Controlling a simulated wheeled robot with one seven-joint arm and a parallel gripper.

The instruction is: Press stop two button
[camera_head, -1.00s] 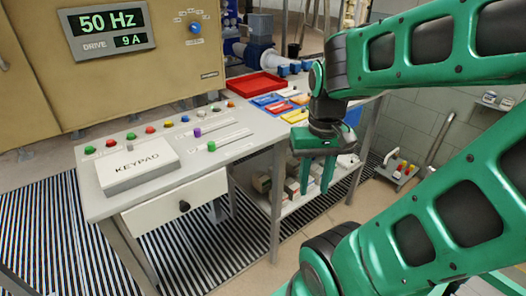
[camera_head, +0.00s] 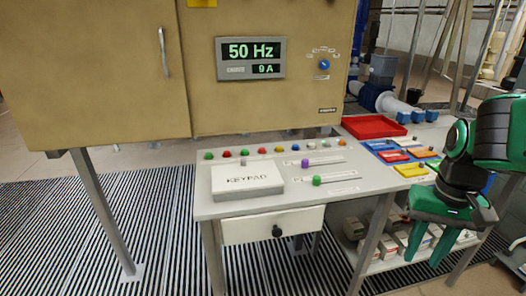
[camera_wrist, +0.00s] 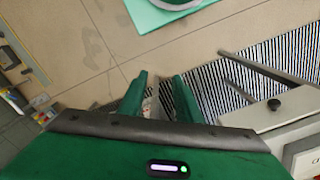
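A row of small coloured buttons runs along the back of the grey console (camera_head: 225,207) in the head view. Several more follow to the right. Their labels are too small to read, so I cannot tell which one is stop two. My gripper (camera_head: 422,258) hangs at the far right, pointing down, well away from the buttons. It also shows in the wrist view (camera_wrist: 158,98), its two fingers apart with nothing between them.
A white keypad box (camera_head: 246,180), a purple knob (camera_head: 305,163) and a green knob (camera_head: 317,181) sit on the console. A drawer (camera_head: 260,226) is below. A tan cabinet with a display (camera_head: 251,58) stands behind. A red tray (camera_head: 373,126) and coloured bins are to the right.

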